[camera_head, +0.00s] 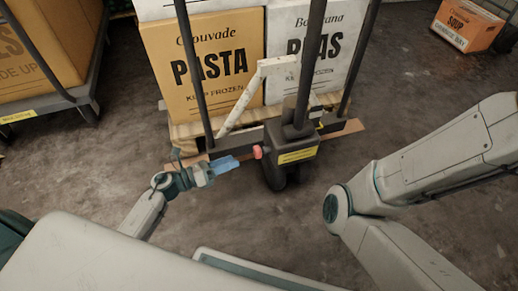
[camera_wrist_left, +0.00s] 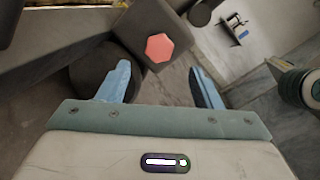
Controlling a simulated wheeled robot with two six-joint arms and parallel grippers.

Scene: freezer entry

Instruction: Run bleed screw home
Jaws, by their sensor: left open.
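The bleed screw appears as a red hexagonal head (camera_head: 257,152) on the side of the dark pump block (camera_head: 291,150) of a pallet jack. In the left wrist view the red screw head (camera_wrist_left: 160,48) lies just beyond the gap between my fingertips. My left gripper (camera_head: 226,164) is open, its blue fingers pointing at the screw from the left, apart from it. Its two fingers (camera_wrist_left: 161,82) show in the left wrist view with nothing between them. How far the screw is threaded in cannot be told. My right gripper is out of view; only its arm shows.
Behind the pump block, PASTA (camera_head: 203,65) and PEAS (camera_head: 309,52) boxes stand on a wooden pallet. A loaded cart (camera_head: 48,104) stands left, a SOUP box (camera_head: 466,25) far right. Floor between is clear.

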